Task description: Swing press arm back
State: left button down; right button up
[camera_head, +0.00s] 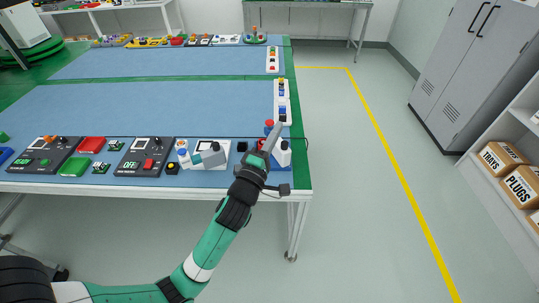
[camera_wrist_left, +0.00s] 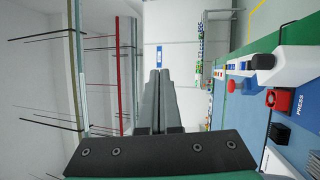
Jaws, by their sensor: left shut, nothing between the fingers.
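My left gripper (camera_head: 273,134) is at the near right corner of the blue-topped table, in front of or beside a press. Its two grey fingers lie together with nothing between them in the left wrist view (camera_wrist_left: 160,77). The press has a white body (camera_head: 284,154) on a blue base, with a red knob (camera_head: 268,124) close by. The word PRESS shows on the blue base. My gripper partly hides the press in the head view.
A white device with a grey lever (camera_head: 208,157) and a black block (camera_head: 242,146) stand left of the press. Dark control panels (camera_head: 145,157) and green and red blocks line the near edge. Several small parts line the right edge. The floor right of the table is clear.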

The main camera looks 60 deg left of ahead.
pick_arm(q)
jog(key=s+a+f+g, duration=0.1)
jog(key=s+f, duration=0.1)
jog(key=f, duration=0.3)
jog(key=s+a+f+n+g+b, duration=0.1)
jog(key=s+a+f, duration=0.1)
jog(key=f, duration=0.4)
jog(key=s+a+f+n+g, duration=0.1)
jog(key=s+a+f+g, duration=0.1)
jog(key=s+f, duration=0.2)
notch_tip(320, 180, down, 2)
jog(key=shift+f+y+b, duration=0.1)
jog(key=shift+y+b, duration=0.2)
jog(key=shift+b, duration=0.1)
jog(key=shift+w+a, duration=0.25)
jog(key=x, duration=0.9)
jog(key=shift+w+a, duration=0.15)
jog(key=shift+w, duration=0.05)
jog(key=w+b, duration=0.2)
jog(key=w, duration=0.1)
jog(key=shift+w, duration=0.55)
pick_arm(e)
notch_tip(320, 180, down, 5)
jog(key=shift+f, duration=0.1)
jog(key=shift+h, duration=0.3)
